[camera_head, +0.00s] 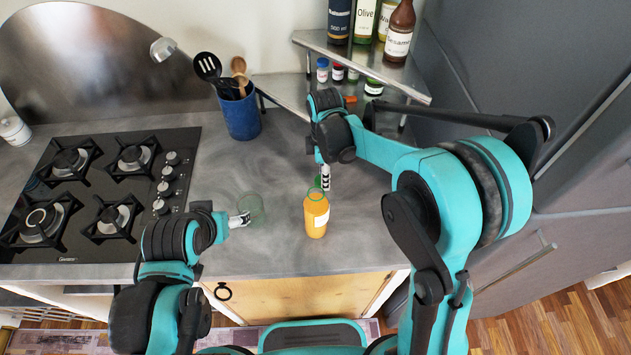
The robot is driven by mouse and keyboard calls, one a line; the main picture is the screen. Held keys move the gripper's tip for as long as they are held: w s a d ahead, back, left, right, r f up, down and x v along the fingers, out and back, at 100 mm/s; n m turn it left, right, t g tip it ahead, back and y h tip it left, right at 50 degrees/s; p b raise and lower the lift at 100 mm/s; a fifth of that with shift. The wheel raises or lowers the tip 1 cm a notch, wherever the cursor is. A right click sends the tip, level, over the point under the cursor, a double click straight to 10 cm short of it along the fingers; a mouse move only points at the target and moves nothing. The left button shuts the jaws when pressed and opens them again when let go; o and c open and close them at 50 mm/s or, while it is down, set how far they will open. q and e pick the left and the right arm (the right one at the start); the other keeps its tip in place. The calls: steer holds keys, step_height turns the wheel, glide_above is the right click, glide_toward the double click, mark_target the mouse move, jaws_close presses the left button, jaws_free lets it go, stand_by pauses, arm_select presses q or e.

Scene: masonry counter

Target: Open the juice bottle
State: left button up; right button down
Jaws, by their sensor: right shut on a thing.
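The juice bottle (316,219) stands upright on the grey counter, with orange juice, a pale label and a greenish clear neck. A green cap (318,182) shows at the top of the bottle. My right gripper (324,180) comes down from above and is shut on the cap, partly covering it. I cannot tell whether the cap still touches the neck. My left gripper (241,219) is left of the bottle, its fingertips beside a clear greenish glass (253,209). Its finger gap is too small to make out.
A black gas hob (95,190) fills the left counter. A blue utensil pot (240,115) stands at the back. A metal shelf (300,92) with bottles and small jars stands behind my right arm. The counter's front edge is close to the bottle.

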mark_target(317, 182)
steer(key=shift+w+a+f, duration=0.9)
steer(key=shift+w+a, duration=0.1)
steer(key=shift+w, duration=0.05)
step_height(317, 182, down, 4)
steer(key=shift+f+b, duration=0.1)
steer(key=shift+b, duration=0.75)
steer(key=c, duration=1)
jaws_free()
steer(key=shift+c, duration=0.2)
